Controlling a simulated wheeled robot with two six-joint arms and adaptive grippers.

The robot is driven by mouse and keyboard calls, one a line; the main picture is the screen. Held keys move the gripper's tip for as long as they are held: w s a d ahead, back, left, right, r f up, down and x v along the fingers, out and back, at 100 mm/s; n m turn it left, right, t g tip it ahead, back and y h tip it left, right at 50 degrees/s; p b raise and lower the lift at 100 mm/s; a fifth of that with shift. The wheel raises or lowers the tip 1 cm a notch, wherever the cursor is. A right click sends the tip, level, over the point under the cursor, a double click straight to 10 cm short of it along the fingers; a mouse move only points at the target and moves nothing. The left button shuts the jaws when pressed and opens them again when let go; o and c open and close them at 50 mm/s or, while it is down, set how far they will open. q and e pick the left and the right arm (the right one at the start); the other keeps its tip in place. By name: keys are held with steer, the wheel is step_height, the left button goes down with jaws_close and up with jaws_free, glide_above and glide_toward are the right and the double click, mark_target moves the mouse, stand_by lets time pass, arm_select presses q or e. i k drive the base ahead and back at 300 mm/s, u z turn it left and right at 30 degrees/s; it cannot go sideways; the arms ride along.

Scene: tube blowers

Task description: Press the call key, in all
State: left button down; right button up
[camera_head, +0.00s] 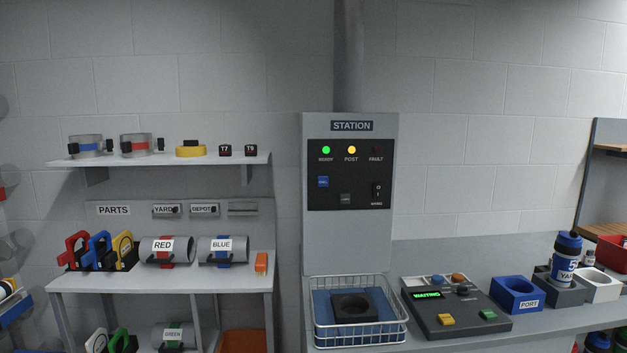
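A grey station panel (348,240) stands in the middle under a "STATION" sign. Its black face has a lit green READY lamp (326,150), a lit yellow POST lamp (351,150) and a dark FAULT lamp (376,150). Below them are a blue key (323,182), a grey key (346,199) and a black rocker switch (376,190). A dark console (458,323) on the counter shows "WAITING" in green. It bears a yellow key (446,319), a green key (488,314) and an orange button (458,278). Which key is the call key is too small to read. Neither gripper shows.
A wire basket (403,322) with a black socket block (352,304) stands left of the console. A blue PORT block (517,294) and a blue-capped bottle (566,260) in a dark holder stand right. A parts rack (160,284) with labelled cylinders is at left.

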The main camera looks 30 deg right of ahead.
mark_target(323, 182)
steer(key=z, duration=0.5)
steer(key=i, duration=0.8)
steer(key=z, duration=1.15)
steer(key=i, duration=0.35)
steer(key=z, duration=0.3)
